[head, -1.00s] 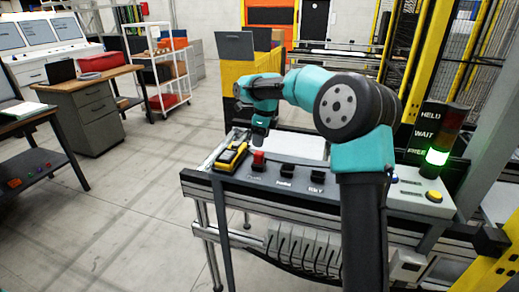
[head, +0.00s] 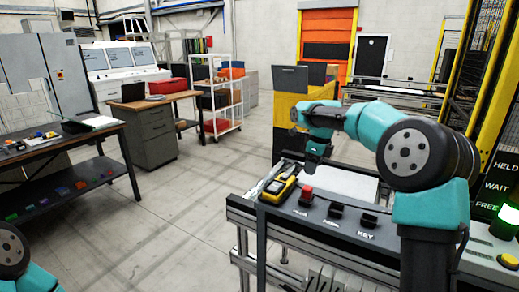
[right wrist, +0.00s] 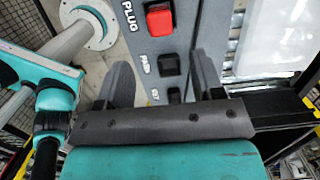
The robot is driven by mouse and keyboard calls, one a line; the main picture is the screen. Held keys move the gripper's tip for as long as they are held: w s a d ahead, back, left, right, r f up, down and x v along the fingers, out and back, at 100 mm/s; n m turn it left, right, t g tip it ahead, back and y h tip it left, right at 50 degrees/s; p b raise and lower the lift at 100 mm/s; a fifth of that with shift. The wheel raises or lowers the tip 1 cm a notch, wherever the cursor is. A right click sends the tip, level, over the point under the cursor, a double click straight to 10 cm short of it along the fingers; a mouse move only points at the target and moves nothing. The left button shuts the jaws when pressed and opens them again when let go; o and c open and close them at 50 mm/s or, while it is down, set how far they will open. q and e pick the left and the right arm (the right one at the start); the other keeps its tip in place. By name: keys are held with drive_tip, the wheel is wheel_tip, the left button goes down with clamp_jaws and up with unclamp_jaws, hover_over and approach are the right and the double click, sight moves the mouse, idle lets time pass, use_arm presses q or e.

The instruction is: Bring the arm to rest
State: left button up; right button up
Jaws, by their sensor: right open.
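My right arm rises at the right of the head view and bends left over the console (head: 330,222). Its right gripper (head: 313,165) hangs pointing down above the console's back part, near the yellow-and-black handheld device (head: 279,187). In the right wrist view the right gripper (right wrist: 162,78) has its two dark fingers spread apart, with nothing between them but the console panel (right wrist: 150,45) seen beyond. Only part of my left arm shows, at the bottom left corner of the head view; its gripper is out of view.
The console has a red piece (head: 307,193) and black pieces (head: 335,211) by printed labels, KEY among them. A green lamp (head: 510,214) glows at the right. A yellow bin (head: 292,118) stands behind. Workbenches stand left; the floor (head: 185,215) between is clear.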

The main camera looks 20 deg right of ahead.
sight(306, 189)
drive_tip(key=f, duration=0.8)
drive_tip(key=w+a+f, duration=0.1)
drive_tip(key=f, duration=0.3)
drive_tip(key=shift+r, duration=0.15)
drive_tip(key=r, duration=0.7)
drive_tip(key=s+d+r, duration=0.1)
drive_tip(key=r, duration=0.3)
drive_tip(key=shift+r, duration=0.35)
drive_tip(key=f, duration=0.7)
drive_tip(key=w+a+f, duration=0.1)
drive_tip(key=f, duration=0.3)
drive_tip(key=shift+f, duration=0.25)
wheel_tip(306, 189, up, 4)
drive_tip(key=shift+f, duration=0.2)
drive_tip(key=shift+s+a, duration=0.35)
drive_tip(key=shift+s, duration=0.15)
